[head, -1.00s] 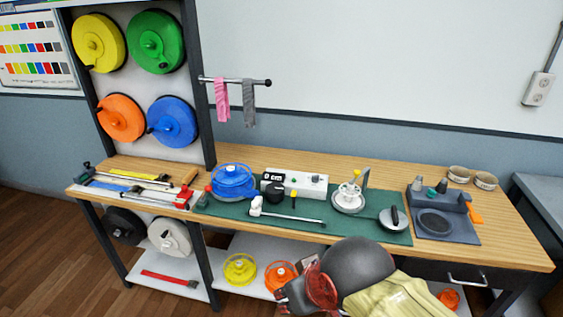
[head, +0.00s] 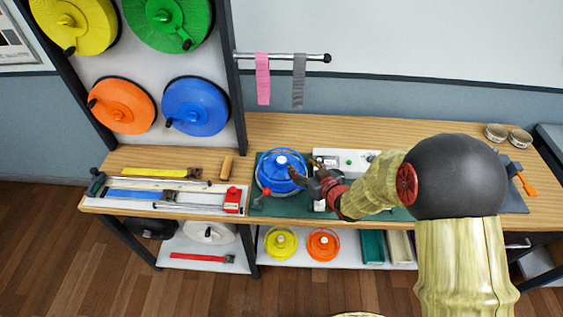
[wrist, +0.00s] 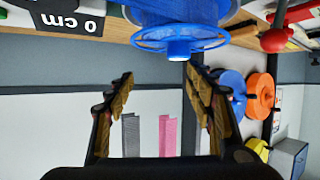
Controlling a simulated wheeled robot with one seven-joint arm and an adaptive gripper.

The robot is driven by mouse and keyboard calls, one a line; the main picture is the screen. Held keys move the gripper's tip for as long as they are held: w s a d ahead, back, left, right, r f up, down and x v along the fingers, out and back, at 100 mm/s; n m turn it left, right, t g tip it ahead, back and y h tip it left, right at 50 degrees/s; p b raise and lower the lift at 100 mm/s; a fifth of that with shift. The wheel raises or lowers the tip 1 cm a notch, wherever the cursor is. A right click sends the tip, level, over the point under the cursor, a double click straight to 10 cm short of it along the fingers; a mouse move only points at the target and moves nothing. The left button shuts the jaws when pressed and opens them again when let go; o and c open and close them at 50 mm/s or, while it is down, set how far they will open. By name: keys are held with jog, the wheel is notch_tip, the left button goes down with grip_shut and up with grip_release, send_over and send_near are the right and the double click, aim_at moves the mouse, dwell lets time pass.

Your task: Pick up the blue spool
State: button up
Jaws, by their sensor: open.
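The blue spool (head: 279,181) stands on the green mat at the left of the bench, with a pale hub on top. My gripper (head: 303,173) is just to its right in the head view, its fingers pointing toward the spool. In the wrist view, which looks upside down, the blue spool (wrist: 185,42) is at the top, its rim beyond the fingertips. My gripper (wrist: 158,76) is open there, with nothing between its fingers. Whether a finger touches the spool I cannot tell.
A red-knobbed tool (head: 262,195) stands close to the spool's front left. A white box (head: 345,160) is behind my gripper. Large colored reels, including a blue one (head: 195,107), hang on the rack. Yellow (head: 281,243) and orange (head: 323,243) spools sit on the lower shelf.

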aim_at(282, 160)
jog(key=shift+y, duration=0.7)
jog(key=shift+w+a+f, duration=0.7)
jog(key=shift+w+a, duration=0.1)
jog(key=shift+a, duration=0.2)
jog(key=shift+w+a+f, duration=0.65)
jog(key=shift+w+a, duration=0.2)
jog(key=shift+a, duration=0.2)
jog(key=shift+w+a+f, duration=0.7)
jog(key=shift+w+a, duration=0.1)
jog(key=shift+a, duration=0.2)
jog(key=shift+c, duration=0.2)
grip_shut()
jog(key=shift+r, duration=0.1)
